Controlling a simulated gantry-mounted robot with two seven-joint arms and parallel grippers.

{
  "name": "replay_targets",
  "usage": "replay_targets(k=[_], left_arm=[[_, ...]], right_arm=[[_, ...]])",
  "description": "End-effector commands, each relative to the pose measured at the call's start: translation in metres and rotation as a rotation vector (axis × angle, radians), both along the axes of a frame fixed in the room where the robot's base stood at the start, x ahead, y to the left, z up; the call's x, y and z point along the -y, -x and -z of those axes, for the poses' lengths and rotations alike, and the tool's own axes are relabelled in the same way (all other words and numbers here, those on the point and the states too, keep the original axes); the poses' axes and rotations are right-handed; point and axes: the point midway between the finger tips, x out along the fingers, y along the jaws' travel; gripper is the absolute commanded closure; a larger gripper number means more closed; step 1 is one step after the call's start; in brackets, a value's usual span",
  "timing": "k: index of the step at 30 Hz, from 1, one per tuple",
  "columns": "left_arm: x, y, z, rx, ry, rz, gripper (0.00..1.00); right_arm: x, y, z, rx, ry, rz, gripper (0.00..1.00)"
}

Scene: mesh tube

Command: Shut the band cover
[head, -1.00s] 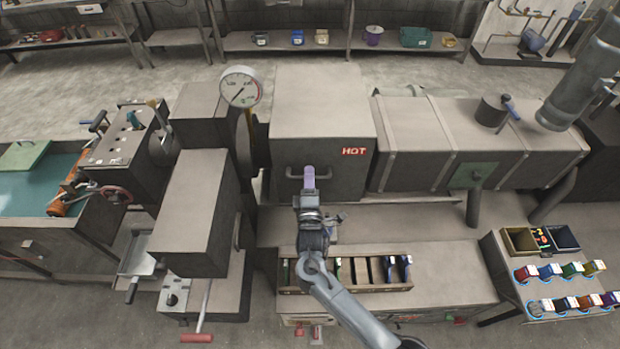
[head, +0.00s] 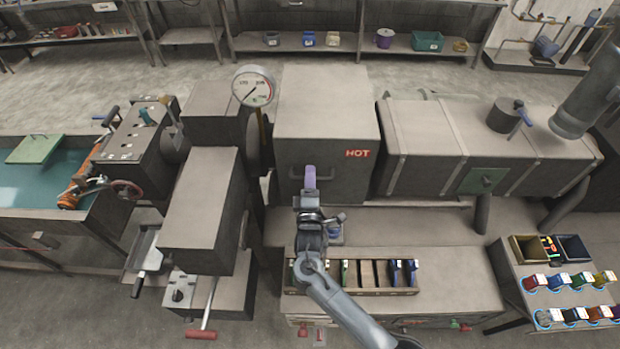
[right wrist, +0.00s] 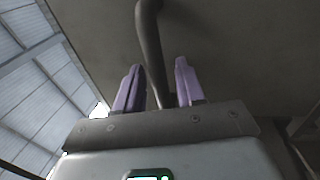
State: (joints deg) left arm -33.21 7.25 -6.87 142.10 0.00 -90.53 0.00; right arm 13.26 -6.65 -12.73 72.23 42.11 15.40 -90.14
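A large grey box with a lit red HOT sign (head: 358,153) stands at the middle; no label names it as the band cover. It has a bar handle (head: 333,172) low on its front face. I cannot tell whether this cover is fully closed. My right gripper (head: 310,176), with purple fingertips, is at the handle and hides part of it. In the right wrist view its fingers (right wrist: 158,90) are apart, with the dark handle bar (right wrist: 149,40) running between or just beyond them. Contact cannot be made out. My left gripper is not in view.
A bench with a slotted tray (head: 350,290) lies below the arm. A pressure gauge (head: 254,87) and a grey block (head: 200,200) stand left of the box. A long banded barrel (head: 430,145) is to the right. A side table (head: 560,300) holds several coloured pieces.

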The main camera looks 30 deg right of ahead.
Motion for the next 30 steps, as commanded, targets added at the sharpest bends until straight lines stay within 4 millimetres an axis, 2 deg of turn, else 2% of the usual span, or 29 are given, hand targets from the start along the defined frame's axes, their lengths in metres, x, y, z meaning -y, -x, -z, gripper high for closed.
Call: replay_targets(k=[8,21,30], left_arm=[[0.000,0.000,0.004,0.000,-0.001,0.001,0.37],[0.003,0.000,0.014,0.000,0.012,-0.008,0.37],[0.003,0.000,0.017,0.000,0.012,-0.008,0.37]], right_arm=[[-0.009,0.017,0.005,-0.001,0.000,-0.001,0.62],[-0.043,0.079,0.019,-0.002,-0.001,-0.002,0.62],[-0.051,0.093,0.020,0.001,0.000,-0.001,0.62]])
